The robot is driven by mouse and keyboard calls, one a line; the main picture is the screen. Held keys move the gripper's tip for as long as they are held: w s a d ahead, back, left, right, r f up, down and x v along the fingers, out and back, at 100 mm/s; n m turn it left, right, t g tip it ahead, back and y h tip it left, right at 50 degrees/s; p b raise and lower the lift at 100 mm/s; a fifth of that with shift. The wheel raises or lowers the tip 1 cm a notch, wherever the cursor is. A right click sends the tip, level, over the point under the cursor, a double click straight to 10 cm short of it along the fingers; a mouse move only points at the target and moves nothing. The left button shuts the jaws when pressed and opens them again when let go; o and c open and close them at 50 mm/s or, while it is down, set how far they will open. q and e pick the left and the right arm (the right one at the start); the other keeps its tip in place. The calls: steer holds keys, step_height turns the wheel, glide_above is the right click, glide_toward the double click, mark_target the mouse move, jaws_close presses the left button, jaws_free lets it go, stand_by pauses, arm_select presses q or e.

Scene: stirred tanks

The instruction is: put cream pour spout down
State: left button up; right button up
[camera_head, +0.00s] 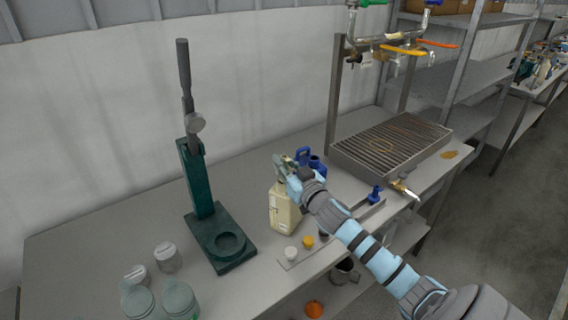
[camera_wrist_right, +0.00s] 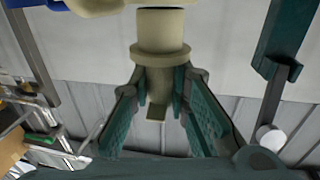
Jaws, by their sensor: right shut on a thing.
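The cream pour spout (camera_wrist_right: 160,55) is between the teal fingers of my right gripper (camera_wrist_right: 165,95) in the right wrist view. My right gripper (camera_head: 290,172) is shut on it. In the head view the gripper is at the top of the cream jerrycan (camera_head: 285,208), which stands upright on the bench, and largely hides the spout. In the wrist view a dark band shows at the spout's wide end, close to the cream can body (camera_wrist_right: 95,6). I cannot tell whether the spout sits on the can's neck. My left gripper is out of view.
A blue jerrycan (camera_head: 318,167) stands just behind. A flat tray (camera_head: 290,264) in front carries small white (camera_head: 290,254) and yellow (camera_head: 308,242) pieces; a blue spout (camera_head: 375,196) stands farther right. A green press (camera_head: 202,185) stands left, a grated sink (camera_head: 390,145) right.

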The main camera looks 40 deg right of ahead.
steer(key=shift+f, duration=0.35)
steer(key=o, duration=0.8)
steer(key=shift+r, duration=0.25)
steer(key=shift+r+p, duration=0.45)
steer(key=shift+r, duration=0.1)
steer(key=s, duration=0.1)
steer(key=s+b, duration=0.1)
steer(key=s, duration=0.1)
steer(key=s+a+f+b, duration=0.1)
steer(key=s, duration=0.1)
steer(key=shift+s, duration=0.25)
glide_toward(286, 165)
steer(key=shift+s+a+r, duration=0.1)
steer(key=shift+s+r, duration=0.3)
steer(key=shift+s, duration=0.15)
